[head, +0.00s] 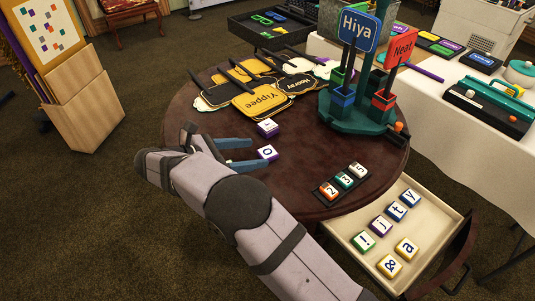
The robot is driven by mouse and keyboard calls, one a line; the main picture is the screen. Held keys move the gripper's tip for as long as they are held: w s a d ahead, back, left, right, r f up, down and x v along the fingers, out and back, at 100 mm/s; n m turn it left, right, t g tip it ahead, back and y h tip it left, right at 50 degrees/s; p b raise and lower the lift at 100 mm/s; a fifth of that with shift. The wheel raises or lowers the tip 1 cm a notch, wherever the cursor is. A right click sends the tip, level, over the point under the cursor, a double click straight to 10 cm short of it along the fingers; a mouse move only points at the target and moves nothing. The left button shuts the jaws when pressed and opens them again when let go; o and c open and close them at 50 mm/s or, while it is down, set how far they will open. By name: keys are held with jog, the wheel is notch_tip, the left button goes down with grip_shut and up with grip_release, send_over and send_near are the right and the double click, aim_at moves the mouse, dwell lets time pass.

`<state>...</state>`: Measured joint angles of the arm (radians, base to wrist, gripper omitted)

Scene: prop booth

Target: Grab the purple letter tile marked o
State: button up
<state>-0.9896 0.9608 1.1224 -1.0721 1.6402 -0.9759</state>
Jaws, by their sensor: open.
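The purple tile marked o (267,153) lies on the round dark brown table, its white face up, left of the table's middle. My gripper (258,152) reaches in from the left with its two blue fingers apart. The tile is at the fingertips, with one finger on its far side and one on its near side. I cannot tell whether either finger touches it. A second purple tile (267,128) with a different mark sits just behind, close to the far finger.
A dark rack with several number tiles (342,184) lies at the table's front right. An open drawer (345,233) below holds several letter tiles. Yellow, black and white signs (262,101) lie at the back. A green stand (365,118) holds blue and red signs.

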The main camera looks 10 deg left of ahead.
aim_at(268, 152)
jog(key=shift+x, duration=2.1)
jog(key=c, duration=1.1)
jog(key=shift+c, duration=0.2)
notch_tip(268, 152, up, 10)
jog(key=p, duration=0.1)
